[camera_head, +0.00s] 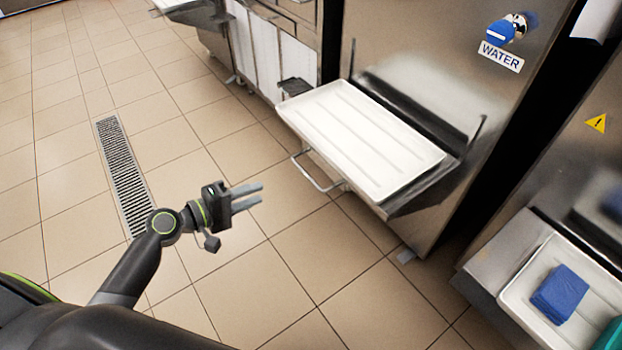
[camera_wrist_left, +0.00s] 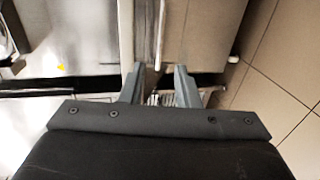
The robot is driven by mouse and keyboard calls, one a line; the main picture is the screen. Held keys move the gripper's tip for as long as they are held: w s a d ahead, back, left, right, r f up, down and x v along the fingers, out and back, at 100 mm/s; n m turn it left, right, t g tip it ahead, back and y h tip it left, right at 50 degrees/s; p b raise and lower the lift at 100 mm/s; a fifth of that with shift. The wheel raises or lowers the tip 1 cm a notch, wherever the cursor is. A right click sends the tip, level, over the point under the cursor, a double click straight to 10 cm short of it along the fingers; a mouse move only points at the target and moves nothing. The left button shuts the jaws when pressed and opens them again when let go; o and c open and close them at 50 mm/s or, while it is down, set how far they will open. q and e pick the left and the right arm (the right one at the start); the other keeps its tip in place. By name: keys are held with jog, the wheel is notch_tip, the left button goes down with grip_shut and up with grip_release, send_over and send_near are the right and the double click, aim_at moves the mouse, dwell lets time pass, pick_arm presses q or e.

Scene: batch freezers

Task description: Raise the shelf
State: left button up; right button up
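The shelf is a metal fold-out ledge (camera_head: 425,192) on the front of the steel freezer, with a white ribbed tray (camera_head: 360,137) on it. It lies roughly level. A bent metal bar handle (camera_head: 316,172) sticks out from its near left side. My left gripper (camera_head: 253,196) is in front of the shelf, to the left of the handle and apart from it. Its two fingers show a gap with nothing between them; the gap also shows in the left wrist view (camera_wrist_left: 160,80). My right gripper is not in view.
A blue WATER knob (camera_head: 503,30) is on the freezer front above the shelf. At the lower right another white tray (camera_head: 520,290) holds a blue block (camera_head: 560,294). A floor drain grate (camera_head: 125,175) lies at left. The tiled floor around my left gripper is clear.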

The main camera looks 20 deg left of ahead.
aim_at(307, 173)
pick_arm(q)
jog(key=shift+b+x, duration=0.65)
jog(key=shift+x, duration=7.3)
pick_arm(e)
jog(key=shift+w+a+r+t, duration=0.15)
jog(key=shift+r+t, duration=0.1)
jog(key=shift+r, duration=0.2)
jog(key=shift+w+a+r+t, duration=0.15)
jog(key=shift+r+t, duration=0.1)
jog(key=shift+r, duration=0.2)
pick_arm(q)
grip_shut()
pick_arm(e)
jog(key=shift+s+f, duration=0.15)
